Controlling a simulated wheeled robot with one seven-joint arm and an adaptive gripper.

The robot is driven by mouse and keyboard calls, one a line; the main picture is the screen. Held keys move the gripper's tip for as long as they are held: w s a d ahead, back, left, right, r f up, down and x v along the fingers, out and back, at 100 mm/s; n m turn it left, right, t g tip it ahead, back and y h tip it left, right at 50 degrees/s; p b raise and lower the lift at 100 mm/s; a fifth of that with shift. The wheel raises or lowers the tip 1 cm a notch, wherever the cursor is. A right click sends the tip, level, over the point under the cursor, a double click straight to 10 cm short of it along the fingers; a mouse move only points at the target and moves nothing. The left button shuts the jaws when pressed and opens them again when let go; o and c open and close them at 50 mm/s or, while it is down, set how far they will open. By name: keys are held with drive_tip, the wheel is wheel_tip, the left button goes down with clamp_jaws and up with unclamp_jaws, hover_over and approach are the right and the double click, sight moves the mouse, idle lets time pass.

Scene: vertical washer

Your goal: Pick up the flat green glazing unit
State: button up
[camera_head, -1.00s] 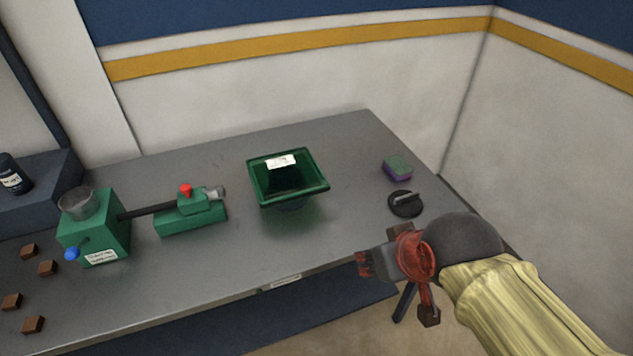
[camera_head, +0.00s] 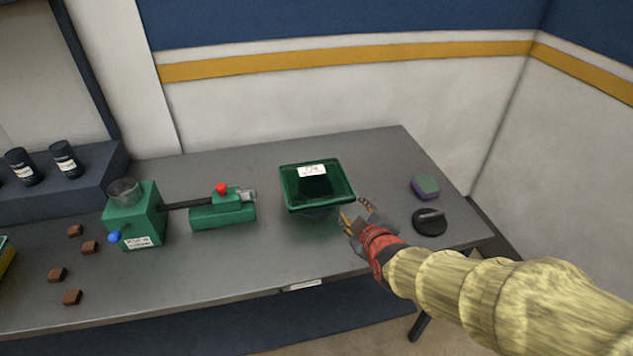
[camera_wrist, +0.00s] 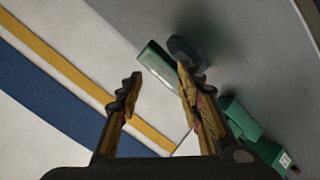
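The flat green glazing unit (camera_head: 318,187) is a dark green rectangular panel with a raised rim and a white label. It rests on a round dark base, right of the middle of the table. My gripper (camera_head: 357,209) is at its near right corner, with the fingers spread. In the wrist view the unit (camera_wrist: 157,64) shows nearly edge-on just beyond my fingertips, and the right finger hides part of it. My gripper (camera_wrist: 158,80) is open and empty there. I cannot tell whether a finger touches the rim.
A green machine (camera_head: 223,214) with a red knob and a green box (camera_head: 136,220) with a clear cup stand left on the grey table (camera_head: 265,270). A black knob-like disc (camera_head: 430,222) and a green-purple sponge (camera_head: 425,186) lie right. Small brown blocks (camera_head: 74,297) lie at left.

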sight(318, 208)
drive_tip(key=a+f+n+t, duration=0.1)
drive_tip(key=a+f+n, duration=0.1)
drive_tip(key=n, duration=0.1)
drive_tip(key=w+a+f+n+t+y+p, duration=0.1)
drive_tip(key=a+f+n+t, duration=0.1)
drive_tip(key=a, duration=0.1)
drive_tip(key=w+a+f+n+t+y, duration=0.1)
drive_tip(key=a+f+n, duration=0.1)
drive_tip(key=a+n, duration=0.1)
drive_tip(key=shift+w+n+t, duration=0.1)
drive_tip(key=shift+n+t, duration=0.2)
drive_tip(key=shift+a+n+t+y, duration=0.3)
drive_tip(key=shift+n, duration=0.1)
drive_tip(key=shift+x, duration=1)
drive_tip(key=x, duration=0.1)
drive_tip(key=b+x, duration=0.1)
drive_tip(key=x, duration=0.1)
drive_tip(key=f+x, duration=0.1)
drive_tip(key=shift+w+d, duration=0.2)
drive_tip(key=shift+w, duration=0.2)
drive_tip(key=shift+w+a+r, duration=0.1)
drive_tip(key=shift+w+r, duration=0.05)
drive_tip(key=shift+w, duration=0.15)
drive_tip(key=shift+c, duration=0.3)
clamp_jaws()
